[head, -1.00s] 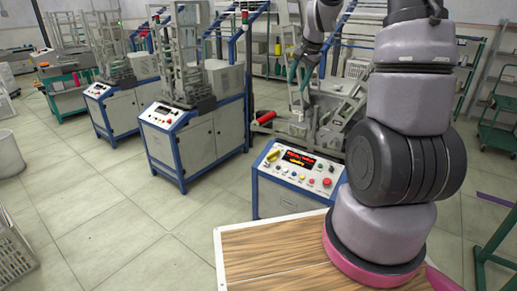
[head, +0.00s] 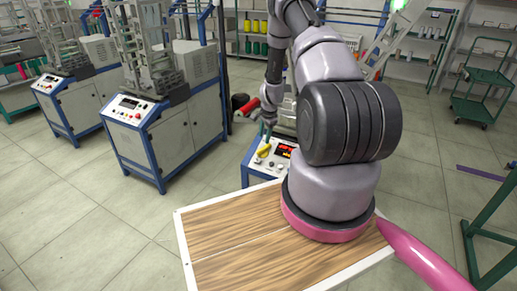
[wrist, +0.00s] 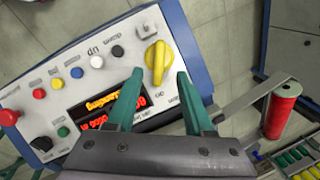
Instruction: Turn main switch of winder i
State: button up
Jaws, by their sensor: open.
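The winder's control panel (wrist: 60,85) fills the left half of the wrist view, with a yellow rotary main switch (wrist: 157,62) at its upper right. In the wrist view my gripper (wrist: 156,85) is open, its two green fingers apart and pointing at the switch. The switch shows just beyond and between the fingertips; I cannot tell whether they touch it. In the head view the panel (head: 268,160) is partly hidden behind my arm, and the yellow switch (head: 264,150) shows just below my gripper (head: 266,132).
The panel also bears a lit red display (wrist: 115,108), a red button (wrist: 9,117) and several small coloured buttons. A red spool (wrist: 284,105) stands to the right. Two other winders (head: 165,130) (head: 75,95) stand at the left. The floor (head: 90,210) before them is clear.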

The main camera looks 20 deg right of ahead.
aim_at(262, 149)
jog(key=x, duration=0.9)
jog(key=shift+f, duration=0.2)
grip_shut()
